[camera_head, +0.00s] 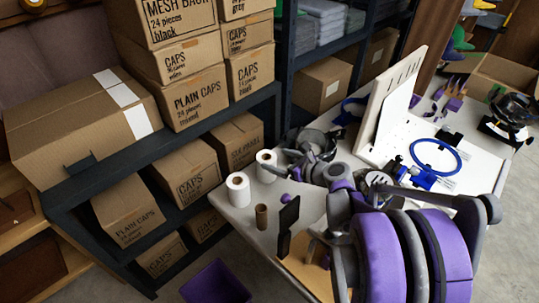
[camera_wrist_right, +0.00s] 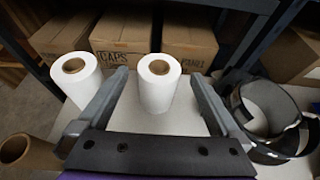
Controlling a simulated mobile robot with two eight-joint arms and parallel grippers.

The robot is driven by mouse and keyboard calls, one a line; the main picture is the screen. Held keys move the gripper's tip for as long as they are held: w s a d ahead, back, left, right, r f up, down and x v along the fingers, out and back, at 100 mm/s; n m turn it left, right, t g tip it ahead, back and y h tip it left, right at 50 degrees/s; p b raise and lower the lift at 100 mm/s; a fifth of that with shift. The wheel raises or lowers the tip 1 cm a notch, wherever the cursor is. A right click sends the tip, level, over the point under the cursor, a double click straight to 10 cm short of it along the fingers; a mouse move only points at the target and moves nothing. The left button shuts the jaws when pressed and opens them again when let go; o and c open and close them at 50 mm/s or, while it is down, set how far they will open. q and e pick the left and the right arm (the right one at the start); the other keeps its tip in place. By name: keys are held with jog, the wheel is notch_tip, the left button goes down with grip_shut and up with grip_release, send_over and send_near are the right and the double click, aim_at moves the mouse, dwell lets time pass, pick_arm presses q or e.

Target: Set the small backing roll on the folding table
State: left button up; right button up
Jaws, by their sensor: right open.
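The smaller white roll (camera_head: 266,165) stands upright on a white-topped table (camera_head: 312,205), near its back left edge. In the right wrist view the same roll (camera_wrist_right: 157,88) stands between the two grey fingers of my right gripper (camera_wrist_right: 157,100), with gaps at both sides. The fingers are open and do not look closed on it. In the head view my right gripper (camera_head: 290,167) comes in from the right beside the roll. A larger white roll (camera_head: 238,189) stands in front of it, outside the left finger in the wrist view (camera_wrist_right: 78,82). My left gripper is not in view.
A brown cardboard core (camera_head: 261,217) stands near the larger roll. A dark ring-shaped item (camera_wrist_right: 270,112) lies close outside the right finger. Shelves of cardboard boxes (camera_head: 187,172) stand behind. A white upright panel (camera_head: 390,105) and blue hoop (camera_head: 436,157) occupy the right.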

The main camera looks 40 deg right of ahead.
jog(key=v, duration=0.5)
jog(key=shift+s+r+p, duration=0.15)
jog(key=shift+s+p, duration=0.2)
jog(key=shift+p, duration=0.05)
